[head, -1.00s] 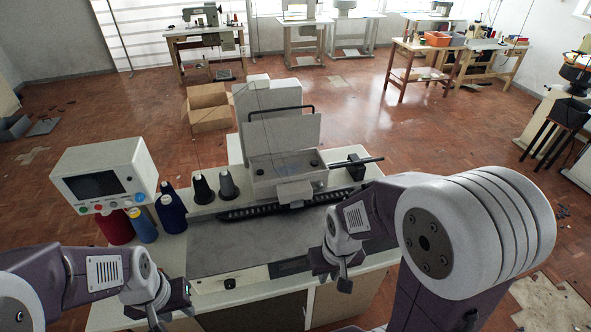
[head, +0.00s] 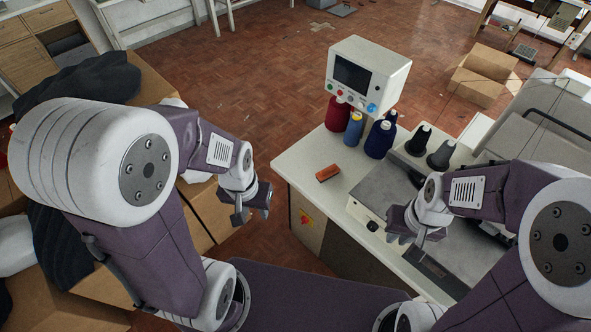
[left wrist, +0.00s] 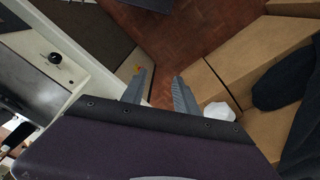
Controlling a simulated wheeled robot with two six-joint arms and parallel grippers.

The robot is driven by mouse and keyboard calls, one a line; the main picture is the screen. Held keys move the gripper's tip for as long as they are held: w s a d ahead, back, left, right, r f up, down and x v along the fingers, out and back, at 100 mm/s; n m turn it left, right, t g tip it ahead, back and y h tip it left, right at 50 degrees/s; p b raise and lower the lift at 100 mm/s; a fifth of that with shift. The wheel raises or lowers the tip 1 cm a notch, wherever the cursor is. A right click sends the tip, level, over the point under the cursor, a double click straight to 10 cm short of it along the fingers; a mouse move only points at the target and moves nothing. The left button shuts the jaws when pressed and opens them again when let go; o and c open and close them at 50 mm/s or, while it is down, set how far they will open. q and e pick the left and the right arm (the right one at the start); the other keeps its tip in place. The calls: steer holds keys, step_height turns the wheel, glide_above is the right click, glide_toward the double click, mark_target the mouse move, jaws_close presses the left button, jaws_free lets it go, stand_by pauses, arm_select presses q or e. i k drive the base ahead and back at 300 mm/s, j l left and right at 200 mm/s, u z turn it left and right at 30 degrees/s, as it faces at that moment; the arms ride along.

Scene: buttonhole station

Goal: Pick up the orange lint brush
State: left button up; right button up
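The orange lint brush (head: 327,173) is a small orange block with a dark side. It lies on the white tabletop (head: 310,152) near the left end, in front of the thread cones. My left gripper (head: 253,208) hangs left of the table edge, apart from the brush. In the left wrist view the left gripper (left wrist: 159,82) has its fingers apart with only floor between them. I cannot make out the brush in that view. My right gripper (head: 410,236) is over the front of the machine, right of the brush; its finger gap is unclear.
A control box with a screen (head: 367,75) stands behind the brush. Red (head: 338,113), blue (head: 380,138) and black (head: 419,139) cones stand beyond it. The sewing machine bed (head: 385,185) is to the right. Cardboard boxes (head: 195,220) holding dark cloth are at the left.

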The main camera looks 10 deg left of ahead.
mark_target(323, 175)
steer(key=i+j+z, duration=0.15)
steer(key=z, duration=0.25)
steer(key=i+j+z, duration=0.1)
steer(key=j+z, duration=0.15)
steer(key=z, duration=0.15)
steer(key=j+z, duration=0.25)
steer(key=z, duration=0.15)
steer(key=i+j+z, duration=0.1)
steer(key=j+z, duration=0.25)
steer(key=l, duration=0.1)
